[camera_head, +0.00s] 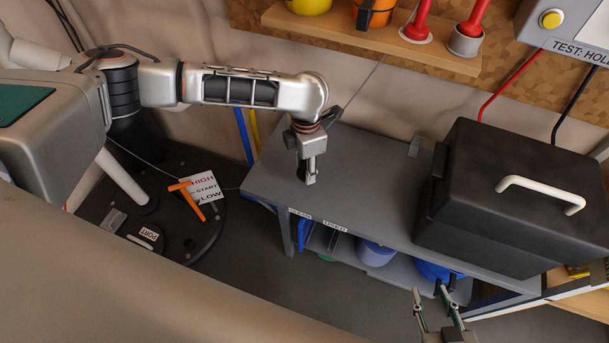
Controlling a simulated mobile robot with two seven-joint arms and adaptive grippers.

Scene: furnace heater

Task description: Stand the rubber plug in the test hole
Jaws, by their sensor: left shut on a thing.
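My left gripper (306,180) points down over the left part of the grey bench top. It is shut on a small dark piece that looks like the rubber plug (301,171); the fingers hide most of it. I cannot tell whether the piece touches the bench. I cannot make out the test hole; the spot under the gripper is hidden. My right gripper (430,292) is at the bottom edge, in front of the bench, with its fingers apart and nothing between them.
A black box with a white handle (540,193) fills the right of the grey bench (375,170). Blue containers (376,253) stand on its lower shelf. A black round plate (180,222) with an orange tool (187,200) is at left. A shelf (370,38) hangs above.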

